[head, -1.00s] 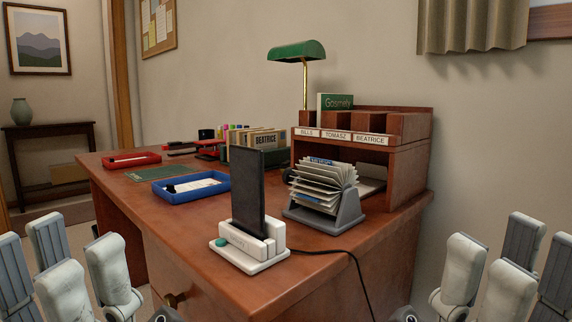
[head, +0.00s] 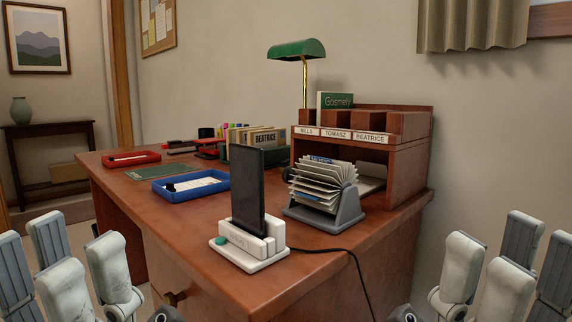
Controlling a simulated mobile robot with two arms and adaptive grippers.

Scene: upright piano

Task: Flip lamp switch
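The desk lamp has a green shade (head: 297,50) on a thin brass stem (head: 305,85). It stands behind the wooden letter organizer, which hides its base. I cannot see a switch on it. My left gripper (head: 88,275) is at the lower left, in front of the desk, with its fingers spread and nothing between them. My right gripper (head: 497,275) is at the lower right, also spread and empty. Both are well apart from the lamp.
A wooden desk (head: 330,240) holds a letter organizer (head: 408,165), a card file (head: 325,195), a black phone (head: 248,190) on a white dock (head: 248,245) with a cable, a blue tray (head: 190,187) and a red tray (head: 131,158). A wall is behind.

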